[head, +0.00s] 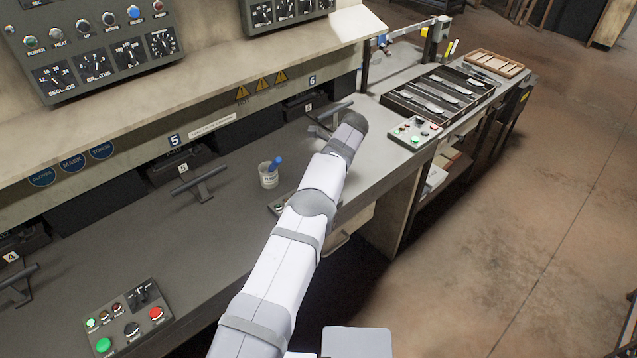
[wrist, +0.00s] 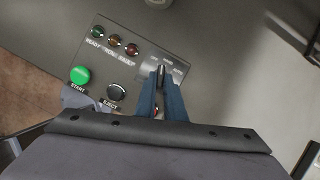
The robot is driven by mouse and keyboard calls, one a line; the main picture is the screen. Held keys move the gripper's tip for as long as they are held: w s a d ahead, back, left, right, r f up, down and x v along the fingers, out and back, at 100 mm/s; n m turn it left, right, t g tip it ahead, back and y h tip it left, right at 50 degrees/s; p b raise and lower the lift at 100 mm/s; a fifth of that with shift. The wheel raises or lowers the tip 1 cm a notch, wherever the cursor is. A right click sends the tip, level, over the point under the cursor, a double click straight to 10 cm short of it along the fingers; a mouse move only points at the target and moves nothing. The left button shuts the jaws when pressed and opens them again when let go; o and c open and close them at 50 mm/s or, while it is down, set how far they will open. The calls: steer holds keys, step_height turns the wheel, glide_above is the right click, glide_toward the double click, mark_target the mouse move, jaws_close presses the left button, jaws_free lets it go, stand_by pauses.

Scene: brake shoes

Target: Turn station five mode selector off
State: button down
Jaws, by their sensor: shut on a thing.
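In the wrist view, my gripper (wrist: 160,72) has its two blue fingers closed on the dark knob of a mode selector (wrist: 161,75) on a grey control panel (wrist: 135,65). The knob lies roughly along the fingers; its marked position cannot be read. Part of the selector plate is covered by the fingers. In the head view, my arm hides the gripper and most of a panel (head: 277,207) between stations 5 and 6. The station 5 label (head: 175,140) is on the front strip of the bench, left of my arm.
In the wrist view, a green START button (wrist: 80,75), a black EJECT button (wrist: 115,92) and lamps (wrist: 113,40) sit beside the fingers. In the head view, a cup (head: 268,180) with a blue item stands left of my arm. Another panel (head: 128,318) is at lower left.

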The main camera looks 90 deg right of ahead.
steer(key=c, duration=1.8)
jaws_free()
steer(key=shift+c, duration=0.2)
steer(key=shift+r, duration=0.1)
